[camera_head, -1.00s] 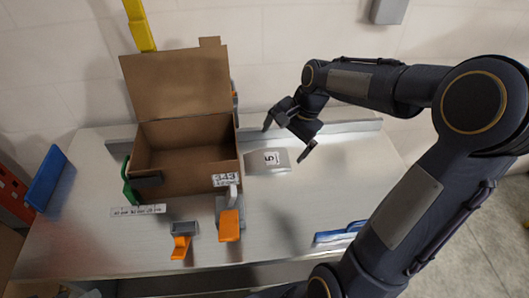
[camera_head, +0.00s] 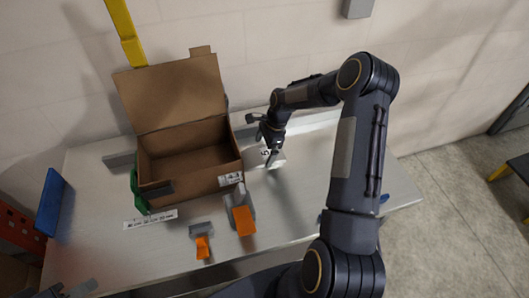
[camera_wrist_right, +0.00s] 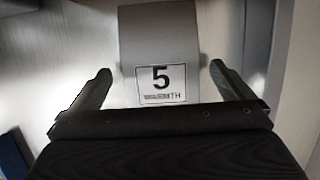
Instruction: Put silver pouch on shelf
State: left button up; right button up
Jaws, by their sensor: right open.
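A grey, silver-looking piece with a white label reading "5" lies on the metal table right of the cardboard box. It shows in the right wrist view (camera_wrist_right: 158,40) and, partly covered by my gripper, in the head view (camera_head: 278,157). I cannot tell whether it is the silver pouch. My right gripper (camera_head: 263,142) is open over this piece. In the right wrist view its fingers (camera_wrist_right: 160,72) stand apart on either side of the label, with nothing visibly held. No shelf can be made out for certain.
An open cardboard box (camera_head: 192,164) stands on the metal table (camera_head: 310,190) with its lid raised. Orange-tipped grey pieces (camera_head: 243,220) (camera_head: 202,247) sit in front of it. A blue panel (camera_head: 49,203) stands at the left edge. The table's right part is mostly clear.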

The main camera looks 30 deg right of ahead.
jog(key=shift+x, duration=0.8)
jog(key=shift+d, duration=0.1)
jog(key=shift+c, duration=0.4)
jog(key=c, duration=0.9)
jog(key=shift+c, duration=0.2)
